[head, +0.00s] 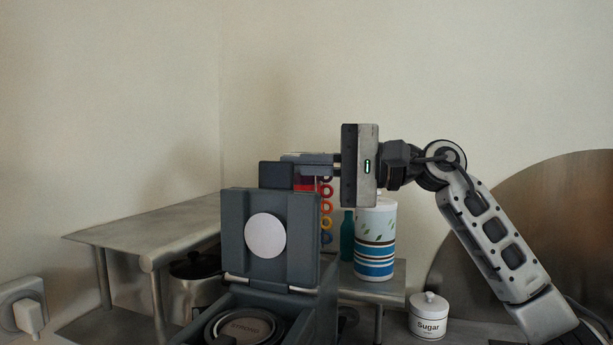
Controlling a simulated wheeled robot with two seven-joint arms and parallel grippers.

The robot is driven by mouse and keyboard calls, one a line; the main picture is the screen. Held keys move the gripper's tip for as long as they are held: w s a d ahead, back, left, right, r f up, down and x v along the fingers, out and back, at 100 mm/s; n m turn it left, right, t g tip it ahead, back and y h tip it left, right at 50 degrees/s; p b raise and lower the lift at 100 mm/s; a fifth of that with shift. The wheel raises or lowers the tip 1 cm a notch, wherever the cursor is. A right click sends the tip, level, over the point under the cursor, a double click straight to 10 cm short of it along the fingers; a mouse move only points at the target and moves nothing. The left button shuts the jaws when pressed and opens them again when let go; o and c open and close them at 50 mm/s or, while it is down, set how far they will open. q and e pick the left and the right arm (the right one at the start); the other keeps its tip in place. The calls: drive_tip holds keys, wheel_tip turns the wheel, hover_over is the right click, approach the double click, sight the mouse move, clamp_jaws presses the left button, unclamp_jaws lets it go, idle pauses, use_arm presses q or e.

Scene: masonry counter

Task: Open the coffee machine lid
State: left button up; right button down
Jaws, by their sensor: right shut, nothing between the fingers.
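The coffee machine (325,300) stands at the bottom centre, dark grey, with a round lettered part (240,327) in its open top. Its lid (298,228) stands upright at the back, with a pale round disc (265,238) on the face toward me. My right gripper (305,158) comes in from the right and is shut and empty, its fingers pointing left just above the lid's top edge. A dark block (276,175) shows at the lid's top beside the fingertips. I cannot tell whether the fingers touch it. My left gripper is out of view.
A metal shelf (150,228) stands at left with a dark pot (197,265) under it. A striped canister (375,240), a teal bottle (347,235) and coloured rings (327,208) are behind the machine. A sugar jar (429,318) stands at right. A wall plug (27,315) is at far left.

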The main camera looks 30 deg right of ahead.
drive_tip(key=shift+s+a+n, duration=0.3)
drive_tip(key=shift+a+n, duration=0.05)
drive_tip(key=shift+n, duration=0.05)
drive_tip(key=shift+r, duration=0.1)
use_arm(q)
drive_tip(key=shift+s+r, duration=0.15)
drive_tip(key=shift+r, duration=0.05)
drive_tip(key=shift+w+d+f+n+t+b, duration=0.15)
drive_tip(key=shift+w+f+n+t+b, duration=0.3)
drive_tip(key=shift+b, duration=1.2)
use_arm(e)
drive_tip(key=s+d, duration=0.3)
drive_tip(key=d, duration=0.8)
drive_tip(key=shift+d, duration=0.15)
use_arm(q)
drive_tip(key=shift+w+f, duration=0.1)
